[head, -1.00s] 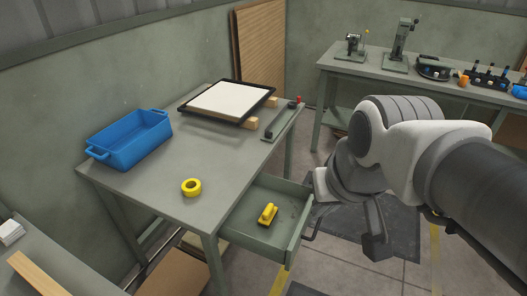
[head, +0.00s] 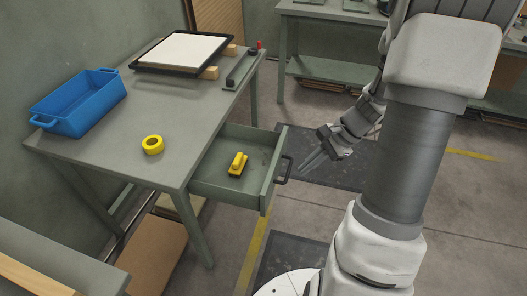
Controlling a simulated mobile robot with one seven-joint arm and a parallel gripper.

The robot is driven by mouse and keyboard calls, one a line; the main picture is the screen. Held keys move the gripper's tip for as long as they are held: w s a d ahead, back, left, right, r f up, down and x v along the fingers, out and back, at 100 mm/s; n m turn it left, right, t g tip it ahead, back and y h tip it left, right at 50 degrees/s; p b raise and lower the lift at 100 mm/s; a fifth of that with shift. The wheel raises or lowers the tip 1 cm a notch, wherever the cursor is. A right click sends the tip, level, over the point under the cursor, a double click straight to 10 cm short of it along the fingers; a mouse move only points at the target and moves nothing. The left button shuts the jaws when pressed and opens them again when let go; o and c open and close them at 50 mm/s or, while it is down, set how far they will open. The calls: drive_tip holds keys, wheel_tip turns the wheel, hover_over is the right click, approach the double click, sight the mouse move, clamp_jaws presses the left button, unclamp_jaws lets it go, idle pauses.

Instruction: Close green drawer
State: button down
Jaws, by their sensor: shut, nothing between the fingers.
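The green drawer (head: 232,190) is pulled out from under the green worktable (head: 178,105), on the table's right side. Its dark handle (head: 285,170) is on the front panel, facing right. I see a small gap between fingertips and handle, but depth is hard to judge.
On the table are a blue bin (head: 78,103), a yellow tape roll (head: 153,145) and a black-framed white panel (head: 182,49). Another bench (head: 330,72) stands at the back right. A lower bench (head: 50,250) is at front left. Floor right of the drawer holds dark mats (head: 335,178).

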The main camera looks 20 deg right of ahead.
drive_tip(key=w+d+f+m+t+y+b, duration=0.1)
drive_tip(key=d+f+m+t, duration=0.1)
drive_tip(key=d+f+m, duration=0.3)
drive_tip(key=w+f+m+t+y+b, duration=0.1)
drive_tip(key=f+m, duration=0.2)
drive_tip(key=f, duration=0.4)
drive_tip(key=b, duration=0.2)
approach(270, 193)
drive_tip(key=shift+d+x, duration=0.25)
drive_tip(key=shift+x, duration=2.85)
drive_tip(key=shift+w+a+f, duration=0.1)
drive_tip(key=shift+w+f, duration=0.05)
drive_tip(key=w+a+b, duration=0.1)
drive_tip(key=w+a, duration=0.4)
drive_tip(key=a, duration=0.2)
drive_tip(key=w+a+b, duration=0.1)
drive_tip(key=w+a, duration=0.3)
drive_tip(key=a, duration=0.3)
drive_tip(key=w+a+b, duration=0.1)
drive_tip(key=w+a, duration=0.4)
drive_tip(key=a, duration=0.2)
drive_tip(key=shift+w, duration=0.35)
drive_tip(key=shift+d, duration=0.1)
